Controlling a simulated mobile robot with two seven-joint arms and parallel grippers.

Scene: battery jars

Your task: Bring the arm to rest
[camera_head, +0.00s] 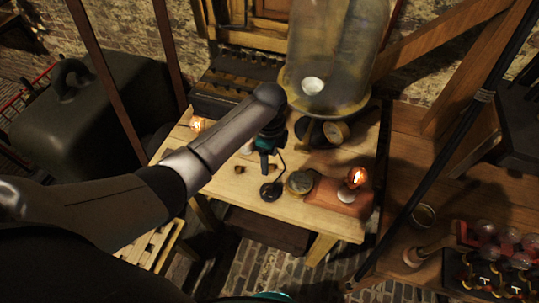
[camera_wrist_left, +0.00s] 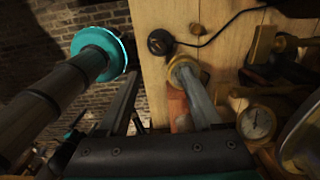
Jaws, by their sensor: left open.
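My left arm comes in from the left in the head view and reaches over the wooden table (camera_head: 225,178). My left gripper (camera_head: 266,162) points down above the table and is partly hidden by its own wrist. In the left wrist view the gripper (camera_wrist_left: 158,88) has its two fingers spread wide, with nothing seen held between them. The right finger overlaps a small round glass-topped item (camera_wrist_left: 184,66); I cannot tell whether they touch. That item also shows on the table in the head view (camera_head: 299,182). My right gripper is not seen.
A large glass dome (camera_head: 335,50) stands behind my gripper, with a brass gauge (camera_head: 337,132) below it. A black disc (camera_head: 271,191) with a cable and a glowing lamp (camera_head: 355,178) on a reddish block lie nearby. A right-hand bench (camera_head: 400,160) holds red-topped jars (camera_head: 490,240).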

